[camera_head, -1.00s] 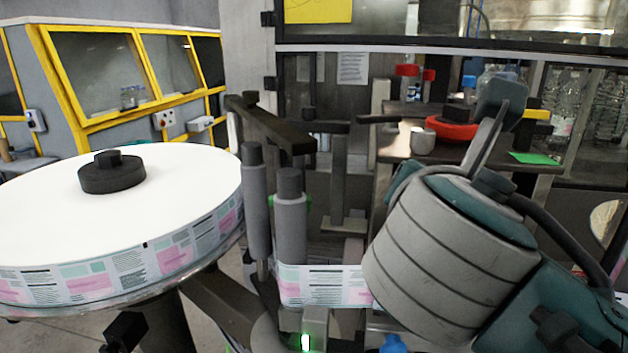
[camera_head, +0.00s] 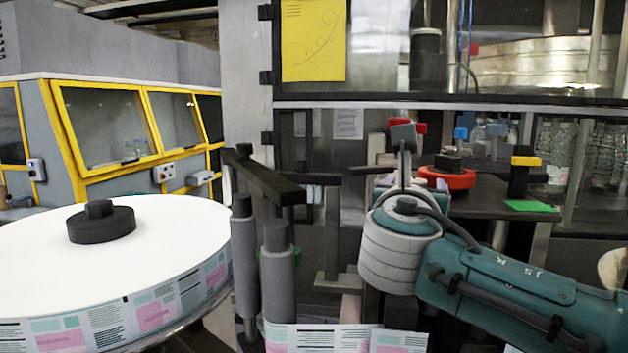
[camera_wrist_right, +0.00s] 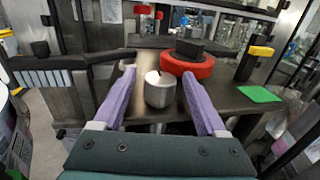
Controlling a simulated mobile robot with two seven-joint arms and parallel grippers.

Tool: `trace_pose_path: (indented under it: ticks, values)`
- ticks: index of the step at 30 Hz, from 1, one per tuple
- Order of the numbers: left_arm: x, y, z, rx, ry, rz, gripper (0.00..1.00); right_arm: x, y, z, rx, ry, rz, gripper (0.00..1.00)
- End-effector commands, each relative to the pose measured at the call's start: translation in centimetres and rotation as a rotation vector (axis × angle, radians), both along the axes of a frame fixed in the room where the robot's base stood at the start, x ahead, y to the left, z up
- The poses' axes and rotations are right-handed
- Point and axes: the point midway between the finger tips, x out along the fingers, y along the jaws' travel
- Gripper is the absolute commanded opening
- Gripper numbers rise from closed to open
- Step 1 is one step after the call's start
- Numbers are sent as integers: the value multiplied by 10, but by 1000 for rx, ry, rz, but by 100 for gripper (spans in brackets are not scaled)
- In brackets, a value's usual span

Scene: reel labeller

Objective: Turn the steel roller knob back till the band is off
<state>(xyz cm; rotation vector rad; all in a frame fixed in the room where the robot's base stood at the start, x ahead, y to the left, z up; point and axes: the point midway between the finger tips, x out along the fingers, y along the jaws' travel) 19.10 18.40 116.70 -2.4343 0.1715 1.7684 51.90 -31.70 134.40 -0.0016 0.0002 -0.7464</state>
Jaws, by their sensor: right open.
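The steel roller knob (camera_wrist_right: 160,92) is a short, bright metal cylinder standing on a dark plate in the right wrist view. My right gripper (camera_wrist_right: 160,74) is open, with one purple finger on each side of the knob and a visible gap to both. I cannot tell how low the fingers reach. In the head view my right wrist (camera_head: 400,250) hides the knob. A printed label band (camera_head: 318,338) shows at the bottom of the head view, by the grey rollers (camera_head: 278,275). My left gripper is not in view.
A red disc with a black hub (camera_head: 447,178) sits just behind the knob. A green card (camera_head: 532,206) and a yellow-topped black post (camera_head: 520,172) are to the right. The large label reel (camera_head: 160,250) fills the left. A dark bar (camera_head: 262,178) overhangs the rollers.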

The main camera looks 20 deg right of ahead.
Motion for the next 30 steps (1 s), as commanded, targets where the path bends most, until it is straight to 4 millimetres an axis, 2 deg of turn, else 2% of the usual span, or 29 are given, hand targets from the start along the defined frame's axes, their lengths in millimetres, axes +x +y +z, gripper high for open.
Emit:
trace_pose_path:
  ticks: [8, 27, 30]
  values:
    - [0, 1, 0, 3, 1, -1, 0, 1, -1, 0, 1, -1, 0, 74]
    - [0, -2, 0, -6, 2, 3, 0, 1, -1, 0, 1, 0, 0, 2]
    - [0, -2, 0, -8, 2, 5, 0, 1, -1, 0, 1, 0, 0, 0]
